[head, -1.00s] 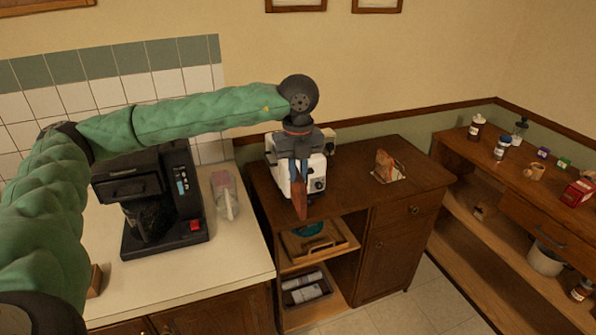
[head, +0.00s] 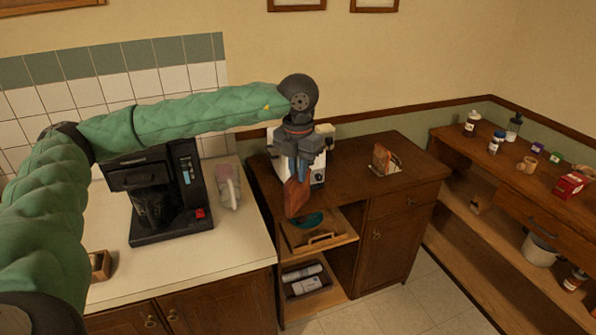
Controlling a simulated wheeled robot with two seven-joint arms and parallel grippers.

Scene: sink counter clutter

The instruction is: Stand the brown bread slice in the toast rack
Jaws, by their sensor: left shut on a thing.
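My left gripper (head: 303,160) points down in front of the white toaster and is shut on the brown bread slice (head: 297,195), which hangs below the fingers near the front left edge of the wooden cabinet. The toast rack (head: 392,165) stands on the cabinet top to the right of my gripper. A brownish slice (head: 381,157) stands upright in it. The rack's wires are too small to make out clearly. My right gripper is not in view.
The white toaster (head: 318,168) is partly hidden behind my gripper. A black coffee machine (head: 160,195) and a clear bag (head: 228,185) stand on the pale counter at left. The cabinet top (head: 345,185) between toaster and rack is clear. Jars line the right shelf.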

